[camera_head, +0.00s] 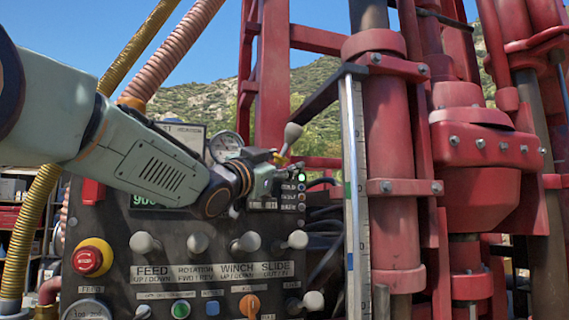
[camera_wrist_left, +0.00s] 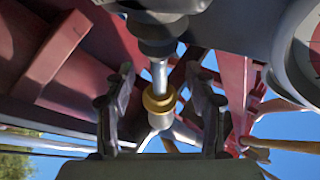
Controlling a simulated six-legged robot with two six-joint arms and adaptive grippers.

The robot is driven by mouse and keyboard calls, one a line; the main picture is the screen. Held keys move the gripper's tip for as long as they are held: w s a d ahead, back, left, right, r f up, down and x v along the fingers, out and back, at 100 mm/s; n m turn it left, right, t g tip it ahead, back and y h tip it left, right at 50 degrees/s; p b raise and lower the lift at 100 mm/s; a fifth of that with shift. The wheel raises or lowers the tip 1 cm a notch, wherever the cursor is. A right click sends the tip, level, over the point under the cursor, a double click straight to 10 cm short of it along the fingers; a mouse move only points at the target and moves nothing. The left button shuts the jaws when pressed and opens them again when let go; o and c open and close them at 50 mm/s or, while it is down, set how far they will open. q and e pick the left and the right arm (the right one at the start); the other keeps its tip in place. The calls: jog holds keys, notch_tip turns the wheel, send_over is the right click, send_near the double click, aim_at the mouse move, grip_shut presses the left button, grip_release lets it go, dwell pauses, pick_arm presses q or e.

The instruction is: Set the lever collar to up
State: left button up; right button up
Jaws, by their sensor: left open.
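The lever collar is a brass ring on a thin metal rod; it shows in the wrist view (camera_wrist_left: 158,101) and as a small yellowish piece in the head view (camera_head: 281,158). The lever's grey knob (camera_head: 292,133) tilts up to the right above the panel's upper right corner. My left gripper (camera_head: 277,165) is at the lever, just by the collar. In the wrist view its two fingers (camera_wrist_left: 162,88) are spread, one on each side of the rod and collar, with gaps on both sides. It holds nothing. My right gripper is not in view.
The dark control panel (camera_head: 130,252) has a row of grey-knobbed levers and a red emergency button (camera_head: 92,257) below my arm. A round gauge (camera_head: 226,146) stands close behind my wrist. Red drill columns (camera_head: 388,150) and a ruled strip (camera_head: 355,200) stand to the right.

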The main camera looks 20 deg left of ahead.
pick_arm(q)
jog(key=shift+s+a+r, duration=0.2)
jog(key=shift+s+a, duration=0.45)
jog(key=shift+s, duration=0.1)
jog(key=shift+c, duration=0.2)
jog(key=shift+s+d+r, duration=0.15)
jog(key=shift+s+d, duration=0.1)
jog(key=shift+c, duration=0.7)
jog(key=shift+w+d, duration=0.25)
jog(key=shift+d, duration=0.6)
jog(key=c, duration=0.3)
jog(key=shift+w, duration=0.2)
jog(key=shift+c, duration=0.9)
jog(key=shift+a+f, duration=0.35)
jog(key=shift+a, duration=0.2)
jog(key=shift+c, duration=1.3)
jog(key=shift+d, duration=0.15)
grip_shut()
